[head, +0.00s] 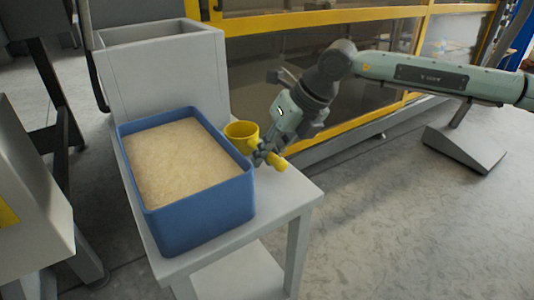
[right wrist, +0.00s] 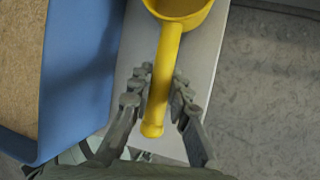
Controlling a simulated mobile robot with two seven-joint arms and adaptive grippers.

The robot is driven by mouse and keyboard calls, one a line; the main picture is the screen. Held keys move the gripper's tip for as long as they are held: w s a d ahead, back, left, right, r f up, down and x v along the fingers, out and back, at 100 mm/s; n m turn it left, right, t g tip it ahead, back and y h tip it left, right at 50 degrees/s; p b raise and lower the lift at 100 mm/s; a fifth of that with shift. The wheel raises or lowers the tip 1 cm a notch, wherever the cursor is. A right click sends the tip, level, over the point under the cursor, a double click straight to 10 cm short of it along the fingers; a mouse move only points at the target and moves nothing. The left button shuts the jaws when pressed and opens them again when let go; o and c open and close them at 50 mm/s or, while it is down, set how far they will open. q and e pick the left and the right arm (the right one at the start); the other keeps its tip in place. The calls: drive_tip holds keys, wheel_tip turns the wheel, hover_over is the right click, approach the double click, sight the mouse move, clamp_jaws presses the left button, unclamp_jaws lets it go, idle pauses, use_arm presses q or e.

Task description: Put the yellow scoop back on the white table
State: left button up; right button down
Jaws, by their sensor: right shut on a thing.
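The yellow scoop (head: 240,131) is at the right side of the blue bin, over the white table's right part. Its cup faces up and its handle points toward the front right. My right gripper (head: 262,152) is shut on the handle. In the right wrist view the scoop (right wrist: 167,60) has its handle between the fingers of my right gripper (right wrist: 156,100), with the white table (right wrist: 204,60) below. I cannot tell whether the scoop touches the table. The white table (head: 270,222) also shows bare at its front right corner. My left gripper is not in view.
The blue bin (head: 205,217), full of pale grain, takes up most of the table; its wall (right wrist: 85,75) is close left of the gripper. A grey box (head: 165,75) stands behind it. A yellow-framed machine (head: 320,18) is at the back. The floor at right is open.

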drive_tip(key=c, duration=1.4)
unclamp_jaws()
drive_tip(key=shift+c, duration=0.2)
